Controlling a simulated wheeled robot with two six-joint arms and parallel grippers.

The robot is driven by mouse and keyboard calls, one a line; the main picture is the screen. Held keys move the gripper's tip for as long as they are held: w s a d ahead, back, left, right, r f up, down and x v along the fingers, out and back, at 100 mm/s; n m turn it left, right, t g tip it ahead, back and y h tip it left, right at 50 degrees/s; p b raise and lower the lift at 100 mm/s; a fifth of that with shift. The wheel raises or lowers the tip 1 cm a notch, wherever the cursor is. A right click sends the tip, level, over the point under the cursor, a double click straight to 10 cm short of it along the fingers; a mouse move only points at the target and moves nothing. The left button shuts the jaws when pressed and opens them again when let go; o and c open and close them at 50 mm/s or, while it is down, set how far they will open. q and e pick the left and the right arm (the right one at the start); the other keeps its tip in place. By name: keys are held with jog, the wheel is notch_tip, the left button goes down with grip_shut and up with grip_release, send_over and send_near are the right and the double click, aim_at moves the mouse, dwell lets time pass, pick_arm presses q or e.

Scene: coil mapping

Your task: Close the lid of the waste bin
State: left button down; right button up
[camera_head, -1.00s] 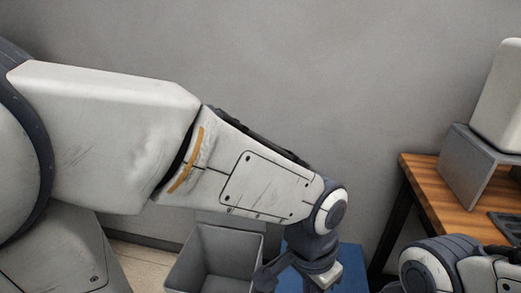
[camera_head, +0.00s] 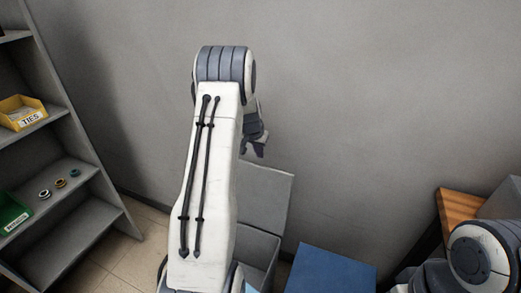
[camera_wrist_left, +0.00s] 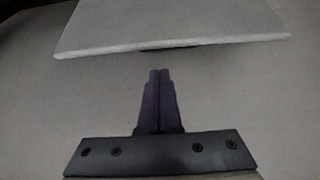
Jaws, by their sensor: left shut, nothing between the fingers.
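The grey waste bin (camera_head: 262,248) stands on the floor by the wall, partly hidden behind my left arm. Its lid (camera_head: 268,192) is open, tilted up at the wall side of the bin. My left gripper (camera_head: 258,150) is shut and empty, just above the lid's upper edge near the wall. In the left wrist view, the shut fingers (camera_wrist_left: 159,72) point toward a pale grey panel (camera_wrist_left: 170,28), which looks like the lid. A gap shows between fingertips and panel. My right gripper is out of view; only part of that arm shows at the lower right.
A blue flat-topped box (camera_head: 330,270) stands right of the bin. A wooden table (camera_head: 460,205) is at the right edge. Grey shelves (camera_head: 75,220) with a yellow bin (camera_head: 22,112), a green bin (camera_head: 12,212) and small rings stand at the left. The wall is close behind.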

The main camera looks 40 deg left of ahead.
pick_arm(q)
jog(key=x, duration=0.7)
jog(key=shift+p, duration=0.3)
jog(key=shift+d, duration=0.15)
